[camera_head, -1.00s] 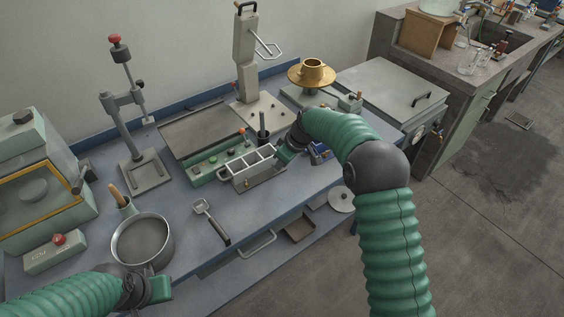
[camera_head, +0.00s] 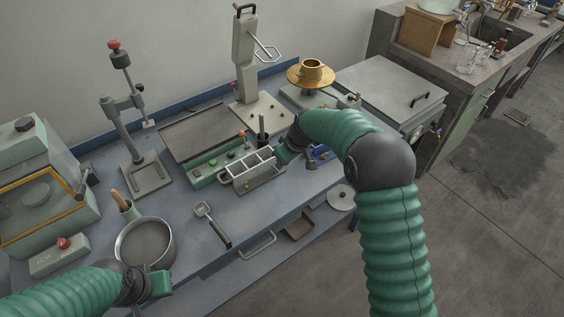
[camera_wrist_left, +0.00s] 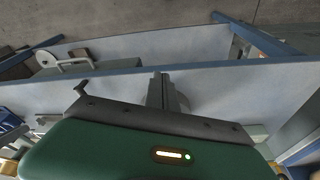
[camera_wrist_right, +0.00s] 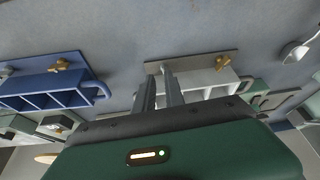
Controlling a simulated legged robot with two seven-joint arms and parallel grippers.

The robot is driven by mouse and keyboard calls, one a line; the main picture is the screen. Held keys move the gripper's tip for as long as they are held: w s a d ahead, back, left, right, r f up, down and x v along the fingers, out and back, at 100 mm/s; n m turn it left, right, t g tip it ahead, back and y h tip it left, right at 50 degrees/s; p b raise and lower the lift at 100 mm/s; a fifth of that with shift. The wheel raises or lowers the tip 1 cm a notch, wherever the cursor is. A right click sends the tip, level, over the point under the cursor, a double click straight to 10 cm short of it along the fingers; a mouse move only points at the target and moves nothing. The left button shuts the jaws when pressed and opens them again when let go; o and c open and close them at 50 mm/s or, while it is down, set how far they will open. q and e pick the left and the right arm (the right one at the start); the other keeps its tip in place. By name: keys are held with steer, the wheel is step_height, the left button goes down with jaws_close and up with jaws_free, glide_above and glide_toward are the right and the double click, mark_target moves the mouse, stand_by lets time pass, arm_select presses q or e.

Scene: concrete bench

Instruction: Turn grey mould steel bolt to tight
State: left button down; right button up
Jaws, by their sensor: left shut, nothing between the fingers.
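The grey mould (camera_head: 240,178), with three open compartments, sits on its base plate near the front of the bench. My right gripper (camera_head: 279,158) is at its right end, low over the bench.
A blue mould (camera_wrist_right: 40,85) with a brass wing piece is beside the right gripper. A scoop (camera_head: 213,222) and round pan (camera_head: 172,243) lie on the bench. A green control box (camera_head: 205,180) stands behind the grey mould.

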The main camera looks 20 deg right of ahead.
steer(key=p+v, duration=0.8)
steer(key=v, duration=0.7)
steer(key=shift+r, duration=0.25)
steer(key=shift+a, duration=0.1)
steer(key=v, duration=1.6)
steer(key=shift+r, duration=0.35)
